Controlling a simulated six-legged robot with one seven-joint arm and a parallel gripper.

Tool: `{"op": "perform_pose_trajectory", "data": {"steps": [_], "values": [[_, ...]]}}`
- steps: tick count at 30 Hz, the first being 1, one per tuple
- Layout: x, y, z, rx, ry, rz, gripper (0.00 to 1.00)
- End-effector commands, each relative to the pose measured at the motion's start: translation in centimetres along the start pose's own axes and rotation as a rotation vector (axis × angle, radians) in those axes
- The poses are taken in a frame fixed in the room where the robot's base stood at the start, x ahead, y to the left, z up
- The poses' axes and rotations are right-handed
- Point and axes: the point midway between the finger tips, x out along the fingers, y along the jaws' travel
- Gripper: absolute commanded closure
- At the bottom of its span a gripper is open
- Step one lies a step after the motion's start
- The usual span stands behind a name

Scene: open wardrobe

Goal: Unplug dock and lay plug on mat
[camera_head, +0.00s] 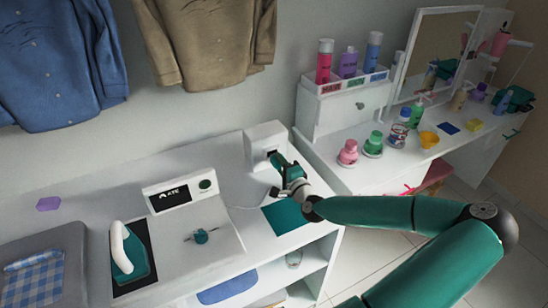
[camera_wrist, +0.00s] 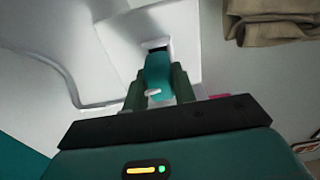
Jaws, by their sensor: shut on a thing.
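The white dock (camera_head: 264,143) stands at the right end of the white counter, against the wall. It fills the top of the wrist view (camera_wrist: 145,30), with a dark slot in its face. My gripper (camera_head: 279,166) is at the dock's front. In the wrist view my gripper (camera_wrist: 155,92) is shut on a teal plug (camera_wrist: 158,72). The plug's far end meets the dark slot; I cannot tell how deep it sits. A grey cord (camera_wrist: 65,85) curves along the left of the wrist view. The teal mat (camera_head: 284,216) lies bare on the counter in front of the dock, under my forearm's side.
An iron (camera_head: 127,251) stands on a dark pad at the left, beside a white console (camera_head: 180,195) with a small screen. A small teal part (camera_head: 201,236) lies in front of it. A vanity table (camera_head: 362,160) with bottles stands at the right. Shirts hang above.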

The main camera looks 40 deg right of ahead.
Motion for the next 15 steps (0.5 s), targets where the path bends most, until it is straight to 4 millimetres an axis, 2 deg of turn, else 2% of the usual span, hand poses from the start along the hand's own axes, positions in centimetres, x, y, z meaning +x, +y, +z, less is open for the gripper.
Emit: {"op": "perform_pose_trajectory", "data": {"steps": [15], "values": [[-0.72, -0.01, -0.08, -0.001, 0.001, 0.000, 1.00]]}}
